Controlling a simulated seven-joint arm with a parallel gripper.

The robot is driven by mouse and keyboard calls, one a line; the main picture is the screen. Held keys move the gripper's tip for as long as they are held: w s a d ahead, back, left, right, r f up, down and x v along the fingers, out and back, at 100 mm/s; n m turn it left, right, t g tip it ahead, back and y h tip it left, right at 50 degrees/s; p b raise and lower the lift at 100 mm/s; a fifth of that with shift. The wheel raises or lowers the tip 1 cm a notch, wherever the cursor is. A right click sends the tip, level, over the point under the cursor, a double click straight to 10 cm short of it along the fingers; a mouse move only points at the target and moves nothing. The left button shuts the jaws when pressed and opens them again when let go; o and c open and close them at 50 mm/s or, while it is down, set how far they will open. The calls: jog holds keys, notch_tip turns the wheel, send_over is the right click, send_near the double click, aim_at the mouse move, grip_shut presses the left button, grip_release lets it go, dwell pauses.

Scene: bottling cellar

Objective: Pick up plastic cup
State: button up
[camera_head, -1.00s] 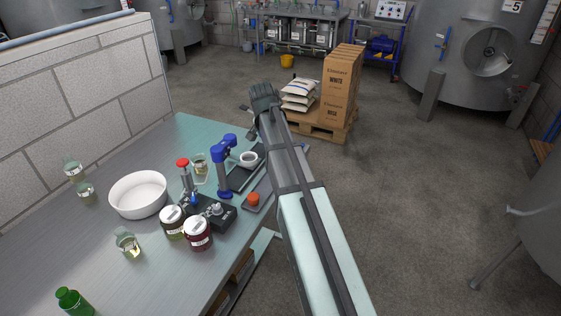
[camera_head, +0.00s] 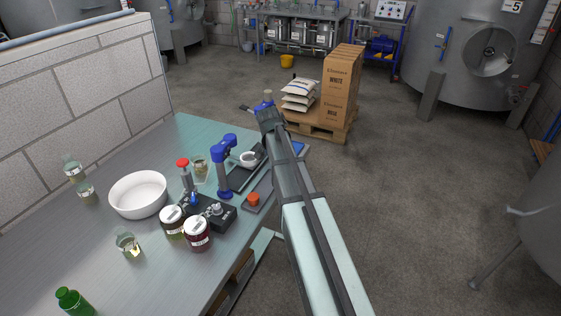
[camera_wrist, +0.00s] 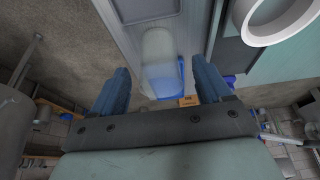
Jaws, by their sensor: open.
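In the wrist view, a clear, pale plastic cup (camera_wrist: 158,50) shows beyond and between the fingers of my gripper (camera_wrist: 163,80). A blue patch shows at its near end; I cannot tell whether it belongs to the cup. The two blue-grey fingers are spread wide, one on each side, with gaps to the cup. In the head view, my gripper (camera_head: 262,107) is at the far end of the arm, near the table's far right corner. I cannot make out the cup there; my arm covers part of that area.
The mortar also shows at the wrist view's upper right (camera_wrist: 254,36). A pallet with boxes (camera_head: 340,85) stands behind.

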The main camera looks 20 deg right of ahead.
jog(key=shift+x, duration=0.9)
jog(key=shift+c, duration=0.2)
jog(key=c, duration=1)
jog(key=shift+r, duration=0.15)
